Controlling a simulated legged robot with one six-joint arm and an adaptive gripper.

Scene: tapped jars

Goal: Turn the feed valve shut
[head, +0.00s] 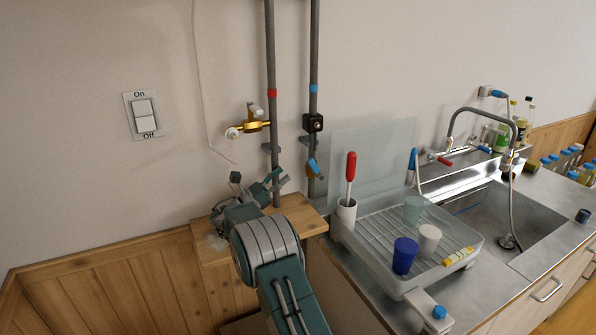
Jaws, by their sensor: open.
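Two grey vertical pipes run up the wall. The left pipe has a red band and a brass valve (250,126) with white knobs. The right pipe has a blue band, a black fitting (313,122) and a blue-handled valve (313,166), its handle slanting. I cannot tell for sure which one is the feed valve. My gripper (277,179) is open, in front of the lower left pipe, below the brass valve and left of the blue handle. It appears empty; whether it touches the pipe is unclear. My arm hides part of the wooden shelf.
A dish rack (375,255) holding cups stands on the right, beside the sink (480,215). A light switch (144,115) is on the wall. The wall left of the pipes is mostly free.

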